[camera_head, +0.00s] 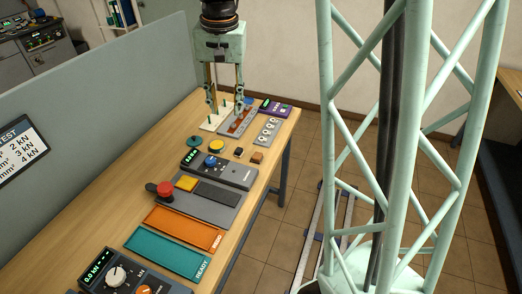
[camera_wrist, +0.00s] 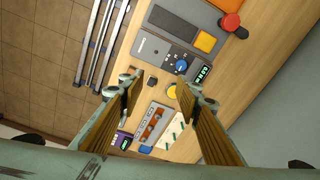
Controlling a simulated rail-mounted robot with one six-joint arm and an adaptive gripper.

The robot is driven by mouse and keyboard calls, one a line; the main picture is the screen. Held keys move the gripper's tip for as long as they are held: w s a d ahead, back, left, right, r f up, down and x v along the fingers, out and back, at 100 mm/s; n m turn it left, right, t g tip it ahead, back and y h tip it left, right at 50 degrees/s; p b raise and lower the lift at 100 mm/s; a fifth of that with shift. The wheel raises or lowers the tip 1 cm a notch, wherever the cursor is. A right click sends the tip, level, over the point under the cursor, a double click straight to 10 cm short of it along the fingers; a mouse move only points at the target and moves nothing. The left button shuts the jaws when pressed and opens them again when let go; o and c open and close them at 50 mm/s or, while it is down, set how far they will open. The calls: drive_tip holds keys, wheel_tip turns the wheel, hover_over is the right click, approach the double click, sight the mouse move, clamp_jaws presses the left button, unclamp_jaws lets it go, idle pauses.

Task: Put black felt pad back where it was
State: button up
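A black flat rectangle (camera_head: 217,194), which looks like the felt pad, lies on a grey plate (camera_head: 188,208) beside an orange-yellow square (camera_head: 187,183). In the wrist view the black rectangle (camera_wrist: 170,20) is at the top, with the orange-yellow square (camera_wrist: 206,41) to its lower right. I cannot tell felt from a dark panel here. My gripper (camera_head: 225,112) points down over the far end of the bench, well away from the black rectangle. In the wrist view its fingers (camera_wrist: 160,92) are wide apart with nothing between them.
A red mushroom button (camera_head: 165,188) stands by the grey plate. Nearer are orange (camera_head: 185,229) and teal (camera_head: 165,253) trays. A pegged white board (camera_head: 208,124), brown-inlaid rack (camera_head: 231,127) and purple device (camera_head: 282,108) crowd the far end. A grey partition (camera_head: 100,85) lines the bench.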

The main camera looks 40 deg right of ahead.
drive_tip(key=s+a+r+n+t, duration=0.1)
drive_tip(key=s+a+r+n, duration=0.35)
drive_tip(key=s, duration=0.85)
drive_tip(key=s+a+r+n+t, duration=0.1)
drive_tip(key=s+a+r, duration=0.5)
drive_tip(key=s+r, duration=0.45)
drive_tip(key=s+a+f+n, duration=0.1)
drive_tip(key=s+n, duration=0.1)
drive_tip(key=s, duration=0.9)
drive_tip(key=shift+s+a+f+t, duration=0.25)
drive_tip(key=shift+s+f+t, duration=0.05)
